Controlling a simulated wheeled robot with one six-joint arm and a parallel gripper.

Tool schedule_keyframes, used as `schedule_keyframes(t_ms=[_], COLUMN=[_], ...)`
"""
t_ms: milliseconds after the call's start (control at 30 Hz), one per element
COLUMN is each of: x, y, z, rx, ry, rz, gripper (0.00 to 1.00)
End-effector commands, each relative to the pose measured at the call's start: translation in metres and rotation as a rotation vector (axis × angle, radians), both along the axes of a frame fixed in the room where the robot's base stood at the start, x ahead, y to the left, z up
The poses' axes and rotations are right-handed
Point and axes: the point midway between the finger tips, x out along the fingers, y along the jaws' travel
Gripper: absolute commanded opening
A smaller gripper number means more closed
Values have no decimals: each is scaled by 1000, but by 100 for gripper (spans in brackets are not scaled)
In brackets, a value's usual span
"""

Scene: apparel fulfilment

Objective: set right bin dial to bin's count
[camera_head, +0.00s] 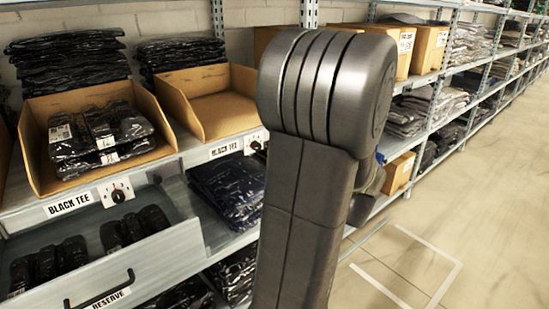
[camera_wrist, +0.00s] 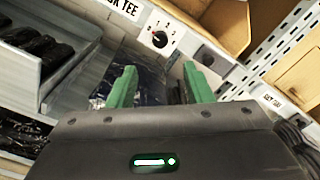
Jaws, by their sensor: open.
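The right cardboard bin (camera_head: 212,100) stands above a BLACK TEE label (camera_head: 226,149). The part of its inside that I see is bare; my arm is close to its right edge. The right dial (camera_head: 255,145) is beside that label, partly covered by my arm. In the wrist view, a black dial (camera_wrist: 160,39), apparently this one, has a red mark toward its upper left and numbers around it; I cannot tell its exact setting. My gripper (camera_wrist: 160,86) is open and empty, its green fingers below the dial and apart from it. The head view hides it.
The left bin (camera_head: 30,150) holds several black packs, with its own dial (camera_head: 117,195) below. An open RESERVE drawer (camera_head: 160,262) with black packs juts out at lower left. A shelf upright (camera_wrist: 272,48) stands right of the dial. The floor at right is clear.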

Motion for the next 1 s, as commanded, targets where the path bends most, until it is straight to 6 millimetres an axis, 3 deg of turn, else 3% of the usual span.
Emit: schedule_keyframes(t_ms=[233, 600, 767, 1000], x=[-20, -23, -20, 1], y=[-15, -17, -15, 2], z=[0, 0, 0, 0], rx=[0, 0, 0, 0], ry=[0, 0, 0, 1], rz=[-1, 0, 1, 4], gripper=[46, 46, 46, 46])
